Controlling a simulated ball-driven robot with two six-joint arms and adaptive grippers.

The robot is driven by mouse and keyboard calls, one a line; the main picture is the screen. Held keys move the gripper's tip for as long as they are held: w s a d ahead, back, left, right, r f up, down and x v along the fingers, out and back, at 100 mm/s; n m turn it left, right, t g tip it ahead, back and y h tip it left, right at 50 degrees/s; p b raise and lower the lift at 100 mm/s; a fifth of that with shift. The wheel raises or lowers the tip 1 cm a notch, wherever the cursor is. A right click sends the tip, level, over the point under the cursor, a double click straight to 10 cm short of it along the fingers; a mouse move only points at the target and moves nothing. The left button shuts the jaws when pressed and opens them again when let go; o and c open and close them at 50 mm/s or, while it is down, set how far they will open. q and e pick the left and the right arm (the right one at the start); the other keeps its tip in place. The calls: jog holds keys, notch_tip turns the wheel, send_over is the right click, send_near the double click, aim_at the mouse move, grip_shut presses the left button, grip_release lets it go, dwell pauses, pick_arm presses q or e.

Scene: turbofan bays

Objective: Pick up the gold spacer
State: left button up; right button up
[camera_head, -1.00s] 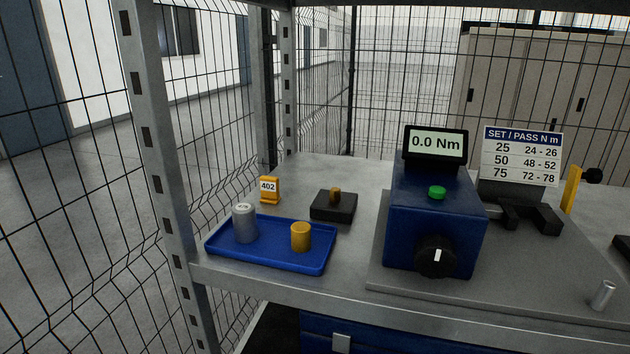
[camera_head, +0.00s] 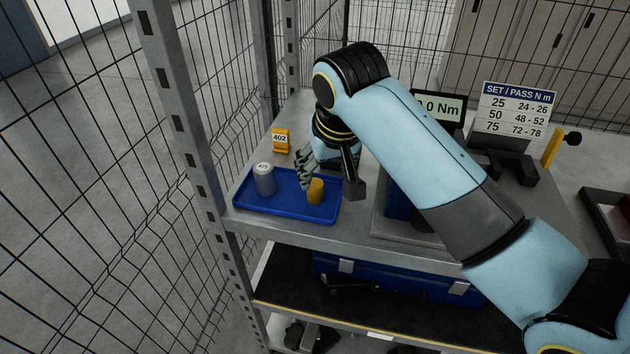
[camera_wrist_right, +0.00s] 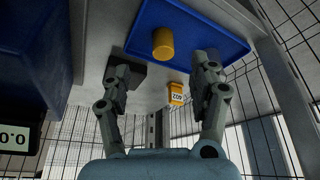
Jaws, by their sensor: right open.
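The gold spacer (camera_head: 315,191) is a short upright cylinder on the right part of the blue tray (camera_head: 270,212). It also shows in the right wrist view (camera_wrist_right: 163,43), ahead of and between the two fingers. My right gripper (camera_head: 325,182) comes over the shelf from the right and hangs just behind and above the spacer. In the right wrist view my right gripper (camera_wrist_right: 162,68) is open, with its fingers wide apart and nothing between the tips. My left gripper is not in view.
A grey cylinder (camera_head: 264,179) stands in the tray left of the spacer. An orange 402 tag (camera_head: 280,141) stands behind the tray. A dark block (camera_wrist_right: 128,72) lies near the gripper. The blue tester, partly hidden by my arm, is to the right. A metal post (camera_head: 181,123) stands left.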

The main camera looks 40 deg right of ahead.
aim_at(315, 184)
jog(key=shift+m, duration=0.3)
jog(key=w+f, duration=0.3)
jog(key=shift+w+d, duration=0.3)
jog(key=shift+d, duration=0.1)
jog(key=x, duration=0.2)
jog(key=p+x, duration=0.1)
jog(key=x, duration=0.3)
jog(key=shift+s+f+p, duration=0.1)
jog(key=shift+s+p, duration=0.15)
jog(key=shift+p, duration=0.15)
grip_shut()
